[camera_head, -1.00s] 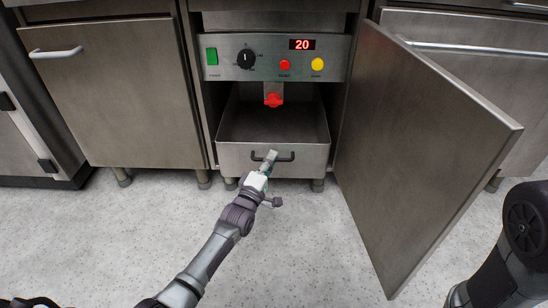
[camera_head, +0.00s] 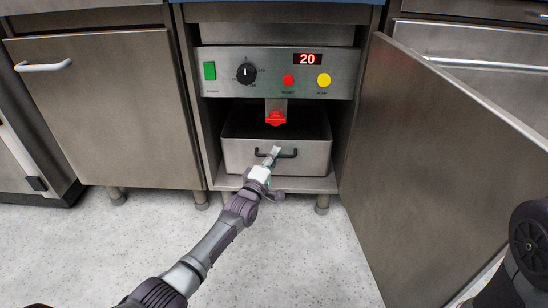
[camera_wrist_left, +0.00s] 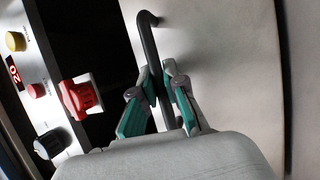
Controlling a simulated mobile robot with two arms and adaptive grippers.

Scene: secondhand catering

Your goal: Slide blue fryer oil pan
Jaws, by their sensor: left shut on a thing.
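The oil pan (camera_head: 240,155) is a grey metal box with an open top and a black bar handle (camera_head: 291,154) on its front. It sits low in the fryer's cabinet, on the bottom shelf, with its front near the shelf edge. Above it hangs a red drain valve (camera_head: 275,118). My left gripper (camera_head: 272,155) is at the pan's front, shut around the handle. The left wrist view shows the green-padded fingers (camera_wrist_left: 160,95) on both sides of the black handle (camera_wrist_left: 149,45). A blue edge (camera_head: 280,12) shows at the fryer's top. My right gripper is not in view.
The fryer's control panel (camera_head: 225,72) is above the pan and reads 20. An open metal door (camera_head: 430,160) swings out on the right, beside my right arm. A closed cabinet (camera_head: 100,110) stands on the left. The speckled floor (camera_head: 310,250) in front is clear.

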